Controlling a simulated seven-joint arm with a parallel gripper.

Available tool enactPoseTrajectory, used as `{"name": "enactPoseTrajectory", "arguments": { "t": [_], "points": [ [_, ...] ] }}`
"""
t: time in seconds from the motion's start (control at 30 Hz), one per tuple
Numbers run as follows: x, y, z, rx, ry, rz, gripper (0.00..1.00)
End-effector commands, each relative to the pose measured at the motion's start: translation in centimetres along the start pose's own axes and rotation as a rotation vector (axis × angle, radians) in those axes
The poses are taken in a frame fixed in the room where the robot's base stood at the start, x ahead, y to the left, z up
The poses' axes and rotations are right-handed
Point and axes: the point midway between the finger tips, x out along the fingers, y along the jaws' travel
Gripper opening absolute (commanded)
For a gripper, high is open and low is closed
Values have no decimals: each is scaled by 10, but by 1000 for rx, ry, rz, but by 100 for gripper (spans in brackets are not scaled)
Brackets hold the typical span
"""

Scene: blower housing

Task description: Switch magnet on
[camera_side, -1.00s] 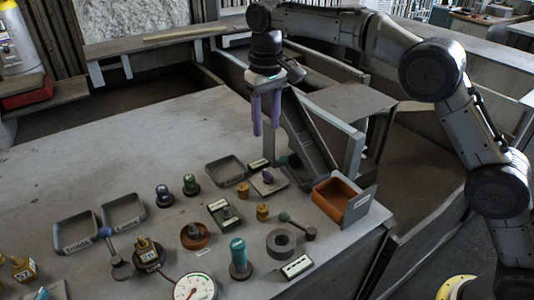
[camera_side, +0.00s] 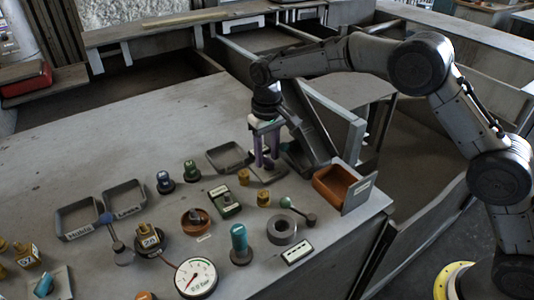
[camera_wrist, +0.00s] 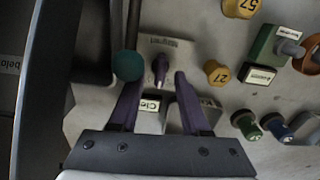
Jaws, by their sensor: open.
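The magnet switch is a small purple knob (camera_wrist: 160,68) with a pale pointer, on a light plate (camera_wrist: 178,52) marked "Magnet" in the wrist view. My gripper (camera_wrist: 157,82) is open, with its two purple fingers pointing at the plate, one on each side of the knob in that view. The knob looks upright between them, and I cannot tell whether either finger touches it. In the side view my gripper (camera_side: 267,160) is low over the switch plate (camera_side: 268,177), and the fingers hide the knob.
A teal-ball lever (camera_wrist: 128,65) lies close by the left finger in the wrist view. Yellow cylinders (camera_wrist: 216,71) and a green box (camera_wrist: 272,47) stand to the right. An orange bin (camera_side: 334,184) and a grey tray (camera_side: 229,157) flank the switch.

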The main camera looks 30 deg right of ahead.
Motion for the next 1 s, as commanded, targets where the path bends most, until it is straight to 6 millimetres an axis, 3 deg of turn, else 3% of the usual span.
{"name": "enactPoseTrajectory", "arguments": {
  "t": [0.2,0.47,1.0],
  "points": [
    [1,0,0,0,-1,0,46],
    [0,0,0,0,-1,0,1],
    [0,0,0,48,-1,0,0]
  ]
}}
